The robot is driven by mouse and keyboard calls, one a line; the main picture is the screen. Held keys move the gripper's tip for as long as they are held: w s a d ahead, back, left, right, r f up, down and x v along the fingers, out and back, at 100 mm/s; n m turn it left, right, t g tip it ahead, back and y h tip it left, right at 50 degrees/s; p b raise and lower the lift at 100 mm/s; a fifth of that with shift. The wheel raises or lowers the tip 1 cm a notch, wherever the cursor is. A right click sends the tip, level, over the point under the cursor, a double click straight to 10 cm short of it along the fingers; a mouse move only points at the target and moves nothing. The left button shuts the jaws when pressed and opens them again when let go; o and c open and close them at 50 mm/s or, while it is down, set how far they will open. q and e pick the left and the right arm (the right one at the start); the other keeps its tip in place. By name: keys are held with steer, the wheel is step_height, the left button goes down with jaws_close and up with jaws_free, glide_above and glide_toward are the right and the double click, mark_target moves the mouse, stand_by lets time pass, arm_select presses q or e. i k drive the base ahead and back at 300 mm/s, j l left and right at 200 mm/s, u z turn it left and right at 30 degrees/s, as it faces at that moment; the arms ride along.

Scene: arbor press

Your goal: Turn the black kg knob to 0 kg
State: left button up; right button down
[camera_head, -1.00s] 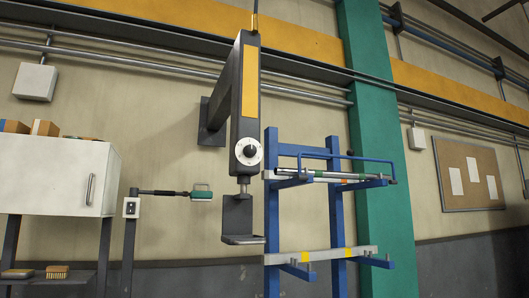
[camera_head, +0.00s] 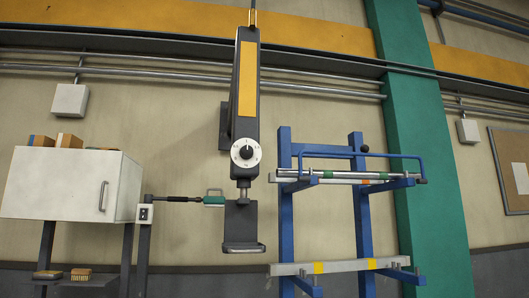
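The black kg knob (camera_head: 246,152) sits at the centre of a round white dial near the lower end of the dark press arm (camera_head: 247,85), which has a yellow panel. The knob's pointer and the dial's markings are too small to read. Below the dial, a short metal ram meets a dark L-shaped bracket (camera_head: 241,222). Neither of my grippers shows in the head view.
A white cabinet (camera_head: 68,182) with small boxes on top stands at left. A green-ended handle (camera_head: 213,198) on a dark rod sticks out beside a post with a switch box (camera_head: 145,213). A blue rack (camera_head: 286,235) holding bars stands close at right, before a green column (camera_head: 425,150).

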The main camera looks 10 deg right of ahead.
mark_target(246, 152)
steer(key=l, duration=1.55)
steer(key=i, duration=0.05)
